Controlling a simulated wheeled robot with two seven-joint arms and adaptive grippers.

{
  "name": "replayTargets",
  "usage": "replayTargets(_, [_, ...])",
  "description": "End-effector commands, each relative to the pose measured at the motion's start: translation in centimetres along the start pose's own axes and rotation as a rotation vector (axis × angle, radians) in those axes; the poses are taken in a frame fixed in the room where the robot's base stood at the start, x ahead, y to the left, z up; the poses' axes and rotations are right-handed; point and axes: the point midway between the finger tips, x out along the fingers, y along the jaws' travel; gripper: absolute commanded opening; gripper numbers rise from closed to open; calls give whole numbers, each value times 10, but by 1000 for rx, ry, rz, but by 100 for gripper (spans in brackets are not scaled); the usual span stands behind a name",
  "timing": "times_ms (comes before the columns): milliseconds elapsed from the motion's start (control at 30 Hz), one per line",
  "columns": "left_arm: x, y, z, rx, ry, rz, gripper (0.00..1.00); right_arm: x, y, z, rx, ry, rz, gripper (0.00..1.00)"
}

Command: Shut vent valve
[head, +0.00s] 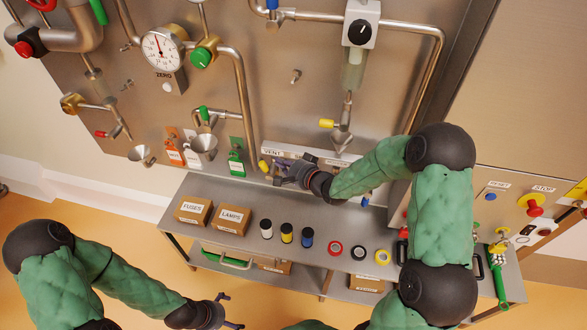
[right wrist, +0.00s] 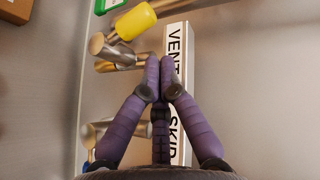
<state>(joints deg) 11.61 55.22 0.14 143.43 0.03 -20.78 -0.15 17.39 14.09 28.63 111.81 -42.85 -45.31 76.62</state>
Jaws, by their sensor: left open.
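The vent valve has a yellow lever (head: 263,165) on the panel, at the left end of the white label strip (head: 315,160) that starts with "VENT". In the right wrist view the yellow lever (right wrist: 135,21) slants up right from metal pipe fittings (right wrist: 112,48), beside the label strip (right wrist: 180,55). My right gripper (head: 281,172) is in front of the strip, just right of the lever. In the wrist view its fingertips (right wrist: 162,72) meet, below the lever, with nothing seen between them. My left gripper (head: 227,310) is open and empty, low in front of the bench.
A steel bench (head: 340,220) below holds boxes, several small bottles and tape rolls. A green-tagged valve (head: 237,158) is left of the yellow lever. Another yellow-handled valve (head: 327,123) is above right. A control box with a red stop button (head: 533,203) is at right.

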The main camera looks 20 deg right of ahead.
Motion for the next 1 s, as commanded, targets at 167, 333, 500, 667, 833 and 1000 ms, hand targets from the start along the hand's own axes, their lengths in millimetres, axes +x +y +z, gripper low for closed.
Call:
replayTargets(167, [9,-3,0,0,0,0,100,13,1,13,-1,-1,-1,0])
replayTargets(333, [10,-3,0,0,0,0,100,15,0,15,0,1,1,0])
replayTargets(500, [9,-3,0,0,0,0,100,15,0,15,0,1,1,0])
replayTargets(667, [9,-3,0,0,0,0,100,15,-1,15,-1,1,2,0])
replayTargets(833, [4,-2,0,0,0,0,100,16,-4,16,-16,0,24,0])
replayTargets(1000, [1,0,0,0,0,0,100,18,-4,17,-32,1,50,0])
